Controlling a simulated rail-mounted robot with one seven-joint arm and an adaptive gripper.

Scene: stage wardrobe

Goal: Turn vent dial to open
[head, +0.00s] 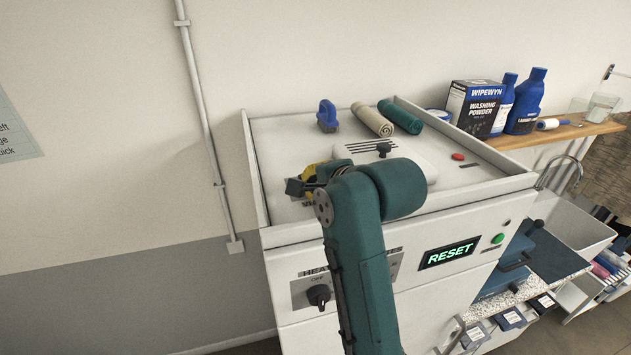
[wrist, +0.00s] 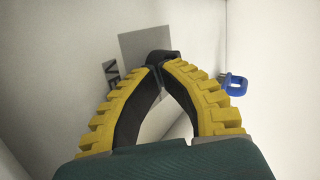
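The vent dial (wrist: 164,57) is a dark knob in front of a grey plate (wrist: 146,42), with part of a label starting "VE" beside it in the wrist view. My gripper (wrist: 159,70) has yellow, ribbed fingers with black pads, and their tips come together at the dial. They appear shut on its narrow grip, with a thin strip between the tips. The fingers hide part of the dial, so its pointer setting cannot be read. In the head view my gripper (head: 309,181) is low over the left front of the white cabinet top (head: 290,135).
A blue-handled brush (head: 327,117), a beige roll (head: 372,119) and a green roll (head: 400,117) lie at the back of the top. Raised rims edge the top. A heat dial (head: 319,296) is on the front.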

